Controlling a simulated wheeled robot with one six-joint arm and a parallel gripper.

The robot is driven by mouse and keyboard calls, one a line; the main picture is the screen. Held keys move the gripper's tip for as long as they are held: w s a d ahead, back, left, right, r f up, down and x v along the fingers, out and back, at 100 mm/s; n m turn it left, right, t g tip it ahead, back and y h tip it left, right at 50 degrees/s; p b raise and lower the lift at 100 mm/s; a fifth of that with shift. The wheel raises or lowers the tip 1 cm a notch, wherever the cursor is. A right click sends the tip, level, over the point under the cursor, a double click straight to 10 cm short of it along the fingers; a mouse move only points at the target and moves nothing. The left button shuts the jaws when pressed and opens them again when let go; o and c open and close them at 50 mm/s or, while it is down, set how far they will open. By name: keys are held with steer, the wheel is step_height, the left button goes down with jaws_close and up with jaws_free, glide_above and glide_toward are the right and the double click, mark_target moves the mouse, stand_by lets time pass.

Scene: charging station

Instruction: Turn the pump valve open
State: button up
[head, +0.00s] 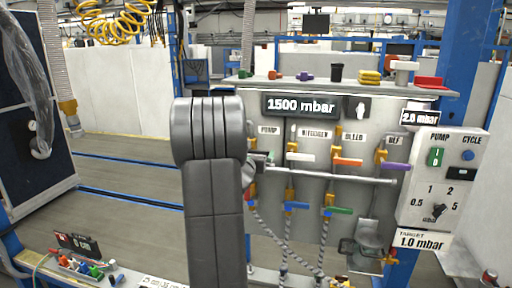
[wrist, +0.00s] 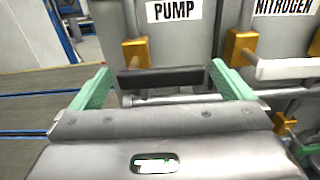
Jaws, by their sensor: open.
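The pump valve shows in the wrist view as a brass body (wrist: 135,52) under the PUMP label (wrist: 170,10). Its black lever (wrist: 165,80) lies level, reaching right from the body. My gripper (wrist: 160,69) is open, with one green finger to the left of the lever and one to the right. The lever sits between them, with a visible gap at the left; whether the right finger touches it I cannot tell. In the head view my arm hides most of the pump valve, below its PUMP label (head: 269,130).
To the right is the nitrogen valve with a level white lever (head: 300,157), then orange (head: 347,162) and purple (head: 396,166) levers. A horizontal grey rail (head: 340,176) runs below them. A control box (head: 445,175) stands at the right. The floor at left is open.

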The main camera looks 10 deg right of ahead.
steer(key=shift+p+x, duration=0.35)
steer(key=shift+x, duration=0.9)
steer(key=c, duration=1.1)
steer(key=shift+c, duration=0.2)
